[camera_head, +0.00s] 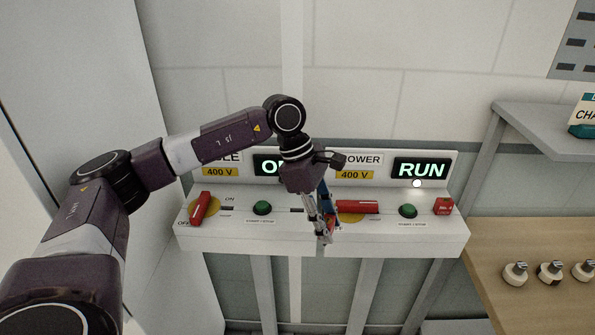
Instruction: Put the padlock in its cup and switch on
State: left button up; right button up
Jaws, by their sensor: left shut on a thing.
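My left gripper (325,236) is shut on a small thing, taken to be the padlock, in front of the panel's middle. Fingers and linkage hide most of it; only bits of red and blue show. A dark recess (297,210), perhaps the cup, lies left of the gripper, beside the left green button (262,208). The left red switch handle (200,208) stands steeply tilted near an OFF mark. The display (267,167) above is partly hidden; an O shows. My right gripper is not in view.
A red block (443,206), perhaps another padlock, sits right of the right green button (408,211) on the white panel (400,240). A wooden table (500,240) with several small knobbed items stands at right, below a grey shelf (545,125).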

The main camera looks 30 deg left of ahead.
pick_arm(q)
jog(key=w+a+r+n+t+y+p, duration=0.1)
jog(key=w+a+n+y, duration=0.2)
jog(key=a+n, duration=0.3)
jog(key=w+a+r+n+t+y+p, duration=0.1)
jog(key=w+a+n, duration=0.4)
jog(key=n, duration=1.1)
jog(key=a+t+y, duration=0.1)
jog(key=a+y, duration=0.1)
jog(key=shift+a+r+y, duration=0.25)
jog(key=shift+r+y, duration=0.05)
jog(key=shift+y, duration=0.1)
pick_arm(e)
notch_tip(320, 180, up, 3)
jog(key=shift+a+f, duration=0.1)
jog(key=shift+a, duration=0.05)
pick_arm(q)
jog(key=shift+w, duration=0.1)
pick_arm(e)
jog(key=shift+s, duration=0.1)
pick_arm(q)
notch_tip(320, 180, down, 4)
jog(key=b, duration=0.3)
jog(key=shift+b, duration=0.35)
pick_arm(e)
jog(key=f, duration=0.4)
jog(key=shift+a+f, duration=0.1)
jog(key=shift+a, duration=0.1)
